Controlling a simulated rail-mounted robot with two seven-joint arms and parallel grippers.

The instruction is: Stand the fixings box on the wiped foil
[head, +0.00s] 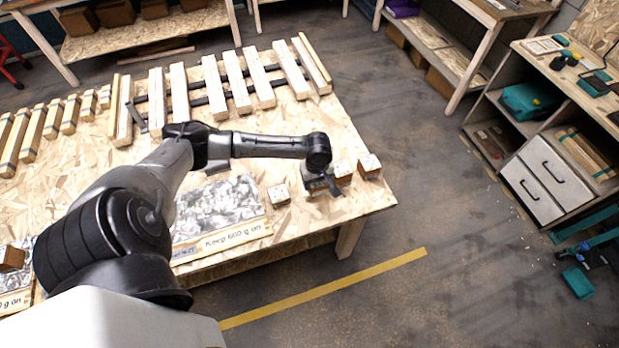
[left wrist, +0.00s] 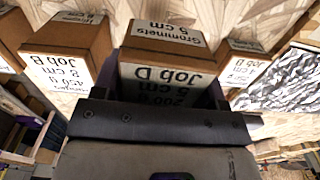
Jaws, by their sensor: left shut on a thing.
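My left gripper (head: 320,184) is over the right end of the chipboard table, pointing down among small brown boxes. In the left wrist view it is shut on a brown box (left wrist: 168,72) with white labels reading "Grommets 5 cm" and "Job D". The head view mostly hides this box, and I cannot tell whether it touches the table. A crumpled silvery foil sheet (head: 215,205) lies left of the gripper, with a strip reading "Keep 600 g on". Another foil (head: 14,302) shows at the lower left. Whether either is wiped I cannot tell. My right gripper is out of view.
Labelled boxes stand close by: one (head: 279,195) between gripper and foil, two (head: 343,172) (head: 370,166) to the right. Another box (head: 10,258) is by the left foil. Wooden slats (head: 235,82) line the table's back. My left arm crosses above the foil.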

